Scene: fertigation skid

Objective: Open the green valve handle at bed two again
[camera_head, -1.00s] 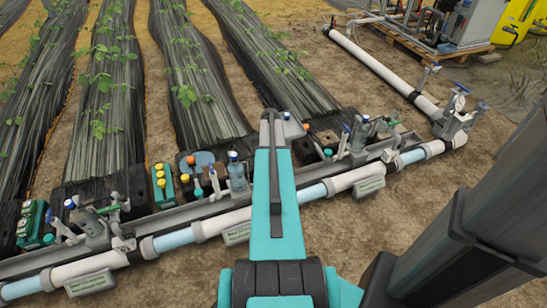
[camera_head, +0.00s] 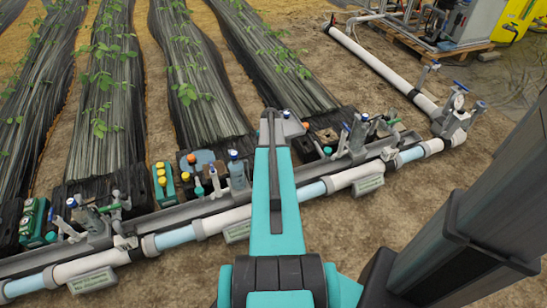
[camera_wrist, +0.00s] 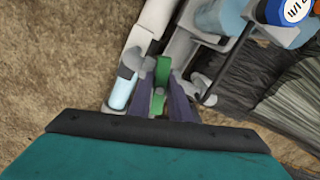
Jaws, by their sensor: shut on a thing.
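In the wrist view a green valve handle (camera_wrist: 162,70) sits between the two dark purple fingers of my gripper (camera_wrist: 163,92). The fingers are closed on it, one on each side. More green shows lower down between the fingers. Pale grey pipe fittings lie around the handle. In the head view my teal arm hides the gripper and this handle. I cannot read there which bed the valve belongs to.
A white pipe with clear blue sections (camera_head: 205,226) runs across the head view, with several valves beside it. Green boxes (camera_head: 32,222) stand at left. Bare soil (camera_head: 430,210) lies at right.

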